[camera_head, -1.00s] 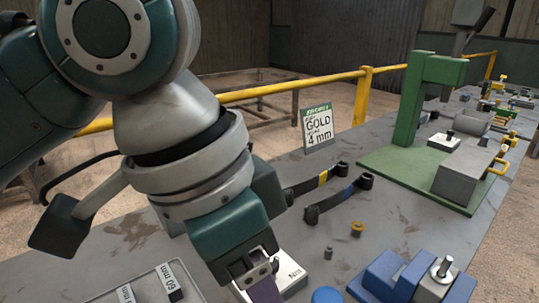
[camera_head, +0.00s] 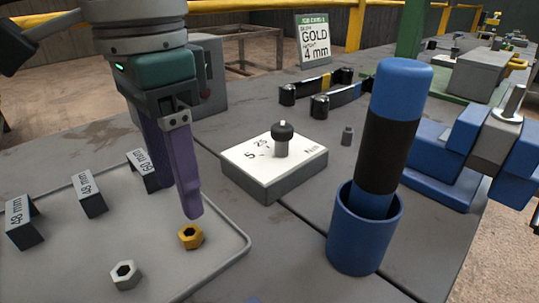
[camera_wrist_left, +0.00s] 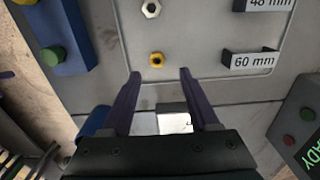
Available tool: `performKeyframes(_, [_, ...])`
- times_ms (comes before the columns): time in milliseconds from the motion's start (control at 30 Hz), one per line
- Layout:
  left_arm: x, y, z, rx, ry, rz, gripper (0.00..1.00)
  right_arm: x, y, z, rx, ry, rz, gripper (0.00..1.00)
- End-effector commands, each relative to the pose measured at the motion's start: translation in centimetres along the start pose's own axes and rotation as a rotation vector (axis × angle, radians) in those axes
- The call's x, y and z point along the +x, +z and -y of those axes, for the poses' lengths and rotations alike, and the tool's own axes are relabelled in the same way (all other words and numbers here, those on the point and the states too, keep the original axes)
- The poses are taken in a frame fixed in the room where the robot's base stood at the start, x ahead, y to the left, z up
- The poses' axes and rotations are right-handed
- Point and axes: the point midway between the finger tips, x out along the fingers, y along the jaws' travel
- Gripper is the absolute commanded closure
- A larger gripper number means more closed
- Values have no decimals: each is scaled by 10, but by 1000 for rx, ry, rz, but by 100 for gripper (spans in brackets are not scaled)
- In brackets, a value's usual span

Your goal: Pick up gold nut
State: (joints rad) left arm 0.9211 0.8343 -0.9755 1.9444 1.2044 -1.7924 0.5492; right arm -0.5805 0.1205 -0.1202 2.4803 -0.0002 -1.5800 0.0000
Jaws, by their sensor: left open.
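The gold nut (camera_head: 190,236) lies flat on a grey tray (camera_head: 238,236), near the tray's right corner. My left gripper (camera_head: 179,202) points down at it with its purple fingers open and empty. One fingertip appears just above and behind the nut in the head view. In the left wrist view the gold nut (camera_wrist_left: 156,60) shows just ahead of the gap between the open fingertips (camera_wrist_left: 160,74), apart from both. A silver nut (camera_head: 126,274) lies on the same tray; it also shows in the left wrist view (camera_wrist_left: 151,9). My right gripper is not in view.
Labelled dark blocks, among them a 48 mm one (camera_head: 90,193), stand on the tray's left side. A white-topped gauge block (camera_head: 274,162) sits behind the tray. A blue cup (camera_head: 364,236) holding a blue-and-black cylinder (camera_head: 391,130) stands right. A "GOLD 4 mm" sign (camera_head: 313,40) stands behind.

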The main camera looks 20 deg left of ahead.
Motion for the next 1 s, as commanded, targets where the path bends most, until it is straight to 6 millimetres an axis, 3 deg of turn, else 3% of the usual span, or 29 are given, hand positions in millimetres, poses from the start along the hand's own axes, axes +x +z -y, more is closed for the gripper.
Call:
performKeyframes(333, [52,2,-5,0,-1,1,39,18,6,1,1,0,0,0])
performKeyframes(667, [59,1,-5,2,-1,-2,39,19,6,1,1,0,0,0])
performKeyframes(1000, [59,1,-5,2,-1,-2,76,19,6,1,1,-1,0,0])
